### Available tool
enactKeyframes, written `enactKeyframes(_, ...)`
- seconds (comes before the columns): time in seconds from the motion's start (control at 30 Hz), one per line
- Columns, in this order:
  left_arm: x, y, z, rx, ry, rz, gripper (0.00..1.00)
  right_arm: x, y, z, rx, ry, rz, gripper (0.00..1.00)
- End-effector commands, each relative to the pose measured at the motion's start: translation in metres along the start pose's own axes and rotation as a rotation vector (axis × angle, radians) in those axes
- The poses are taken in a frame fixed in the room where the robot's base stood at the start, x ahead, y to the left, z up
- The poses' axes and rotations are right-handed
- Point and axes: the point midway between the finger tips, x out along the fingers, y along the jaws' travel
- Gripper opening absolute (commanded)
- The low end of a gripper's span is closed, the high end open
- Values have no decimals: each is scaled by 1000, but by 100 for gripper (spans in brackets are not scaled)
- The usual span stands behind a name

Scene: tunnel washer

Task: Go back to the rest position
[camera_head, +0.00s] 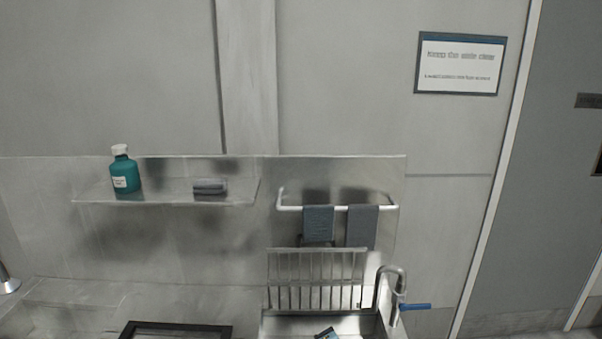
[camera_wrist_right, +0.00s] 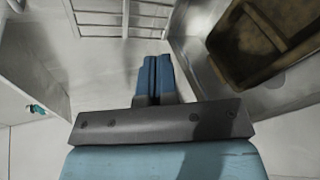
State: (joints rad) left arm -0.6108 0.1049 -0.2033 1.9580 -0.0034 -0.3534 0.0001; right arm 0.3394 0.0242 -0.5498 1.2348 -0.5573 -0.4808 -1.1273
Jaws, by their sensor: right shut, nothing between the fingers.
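My right gripper (camera_wrist_right: 155,62) shows in the right wrist view. Its two blue fingers are together, with nothing between them. The fingertips are in front of a metal surface, beside a steel basin and apart from the brown tray-like thing in it. No gripper can be made out for certain in the head view; a small blue and dark thing (camera_head: 327,333) is cut off at its bottom edge. My left gripper is not in view.
The head view shows a wall shelf (camera_head: 165,193) with a teal bottle (camera_head: 125,173) and a grey block (camera_head: 210,187). Grey cloths (camera_head: 318,224) hang on a rail (camera_head: 338,208) above a rack (camera_head: 315,280), sink and tap (camera_head: 392,283). The brown tray-like thing (camera_wrist_right: 262,42) lies in the basin.

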Motion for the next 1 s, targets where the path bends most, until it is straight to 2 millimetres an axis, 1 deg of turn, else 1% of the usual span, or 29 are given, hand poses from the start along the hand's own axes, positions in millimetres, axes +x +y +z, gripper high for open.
enactKeyframes(0.03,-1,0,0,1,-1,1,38,-22,-30,-11,141,24,-25,0)
enactKeyframes(0.07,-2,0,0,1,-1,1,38,-33,-43,-15,229,35,-36,0)
enactKeyframes(0.1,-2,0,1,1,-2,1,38,-50,-60,-20,344,47,-52,0)
enactKeyframes(0.17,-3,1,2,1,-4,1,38,-75,-84,-27,516,59,-77,0)
enactKeyframes(0.2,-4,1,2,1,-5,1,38,-92,-100,-30,628,64,-94,0)
enactKeyframes(0.27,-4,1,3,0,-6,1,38,-120,-122,-33,796,67,-119,0)
enactKeyframes(0.3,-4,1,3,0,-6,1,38,-139,-136,-34,905,65,-135,0)
enactKeyframes(0.37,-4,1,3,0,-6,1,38,-168,-155,-35,1068,58,-160,0)
enactKeyframes(0.4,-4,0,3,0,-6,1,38,-188,-166,-34,1175,50,-174,0)
enactKeyframes(0.47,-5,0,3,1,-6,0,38,-218,-181,-33,1331,36,-193,0)
enactKeyframes(0.5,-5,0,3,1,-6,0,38,-237,-190,-31,1429,25,-205,0)
enactKeyframes(0.6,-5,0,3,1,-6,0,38,-280,-206,-25,1643,-5,-225,0)
enactKeyframes(0.7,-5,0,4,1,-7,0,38,-312,-214,-19,1800,-31,-235,0)
enactKeyframes(0.73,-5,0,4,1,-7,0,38,-319,-216,-17,1836,-37,-236,0)
enactKeyframes(0.83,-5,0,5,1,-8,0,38,-335,-219,-14,1916,-51,-241,0)
enactKeyframes(0.9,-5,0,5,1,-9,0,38,-340,-219,-12,1939,-56,-241,0)
enactKeyframes(1.0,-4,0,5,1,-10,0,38,-341,-219,-12,1948,-57,-240,0)
